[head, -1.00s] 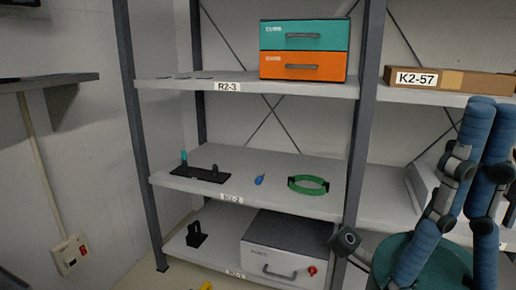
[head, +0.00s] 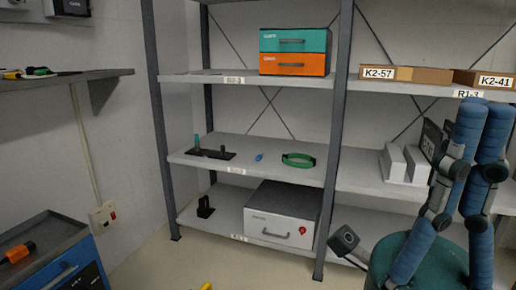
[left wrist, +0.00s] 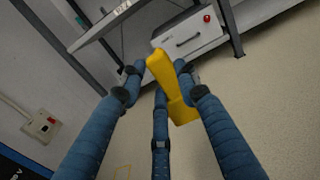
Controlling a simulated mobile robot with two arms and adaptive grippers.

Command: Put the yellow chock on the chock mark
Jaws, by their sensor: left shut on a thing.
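The yellow chock (left wrist: 165,75) is held between the blue fingers of my left gripper (left wrist: 158,70) in the left wrist view, tilted above the floor. In the head view only a small yellow piece (head: 207,286) shows at the bottom edge, and my left gripper does not show there.
A grey shelf rack (head: 260,163) stands ahead, with a grey drawer box (head: 270,226) on its bottom shelf. A blue cart (head: 62,262) is at lower left, below a wall shelf (head: 70,78). Open floor (head: 175,262) lies before the rack.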

